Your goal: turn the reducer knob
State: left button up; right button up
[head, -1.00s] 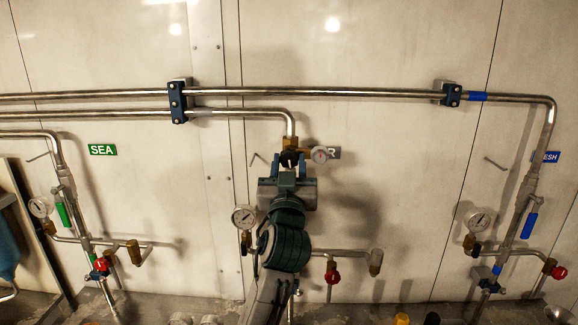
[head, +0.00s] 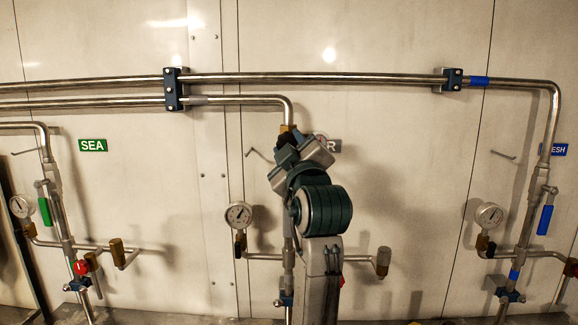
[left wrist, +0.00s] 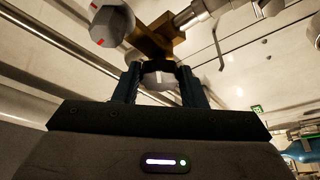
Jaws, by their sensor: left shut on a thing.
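The reducer is a brass fitting at the end of the middle pipe. Only a bit of its brass body (head: 287,128) shows in the head view, above my left gripper (head: 287,143). In the left wrist view its brass body (left wrist: 160,38) is just beyond the fingertips. The round grey reducer knob (left wrist: 157,79), with a white mark, sits between the two fingers of my left gripper (left wrist: 157,82), which is shut on it. In the head view the gripper hides the knob. My right gripper is not in view.
A small gauge beside the reducer is partly hidden by my gripper. A round dial gauge (head: 239,215) is at left of my arm. A green-handled pipe (head: 45,212) and a blue-handled pipe (head: 545,220) stand at the sides. A horizontal pipe (head: 330,79) runs above.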

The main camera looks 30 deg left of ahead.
pick_arm(q)
jog(key=shift+n+g+b, duration=0.7)
jog(key=shift+n+b, duration=0.3)
jog(key=shift+n, duration=0.8)
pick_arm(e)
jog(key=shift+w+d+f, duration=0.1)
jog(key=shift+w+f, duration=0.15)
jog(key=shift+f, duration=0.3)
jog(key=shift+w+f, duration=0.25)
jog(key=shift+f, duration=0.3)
pick_arm(q)
jog(key=o, duration=1)
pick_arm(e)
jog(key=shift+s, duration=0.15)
pick_arm(q)
jog(key=shift+d, duration=0.15)
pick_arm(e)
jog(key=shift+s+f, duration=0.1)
